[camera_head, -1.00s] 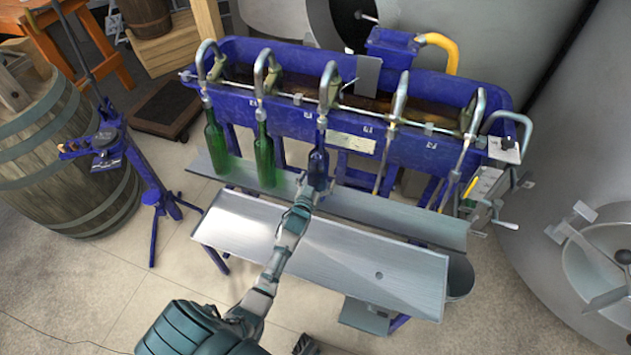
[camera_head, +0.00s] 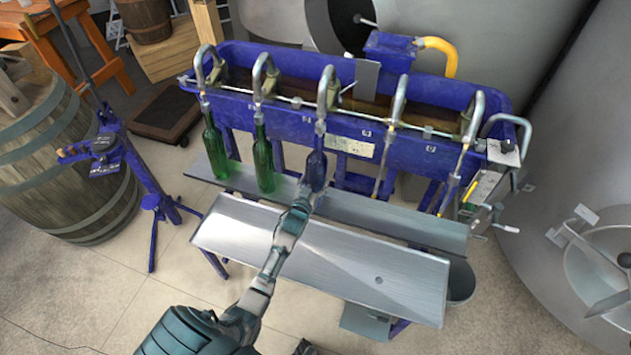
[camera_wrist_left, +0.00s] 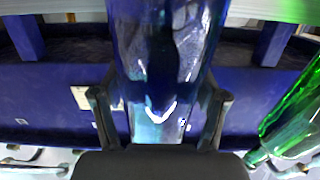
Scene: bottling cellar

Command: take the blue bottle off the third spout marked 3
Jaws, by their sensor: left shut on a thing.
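The blue bottle (camera_head: 316,170) stands nearly upright at the third spout (camera_head: 327,92) from the left, its neck end close to the spout's lower tip. I cannot tell whether the tip is inside the neck. My left gripper (camera_head: 305,194) is shut on the blue bottle, low on its body. In the left wrist view the blue bottle (camera_wrist_left: 168,50) fills the middle, between the two fingers of the left gripper (camera_wrist_left: 160,118). The spout's number is too small to read. My right gripper does not show.
Two green bottles (camera_head: 263,165) (camera_head: 214,150) stand under the spouts to the left; one also shows in the wrist view (camera_wrist_left: 295,115). The two right spouts (camera_head: 398,98) (camera_head: 472,115) have no bottles. A bare metal tray (camera_head: 340,260) lies in front of the narrow bottle shelf (camera_head: 400,219).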

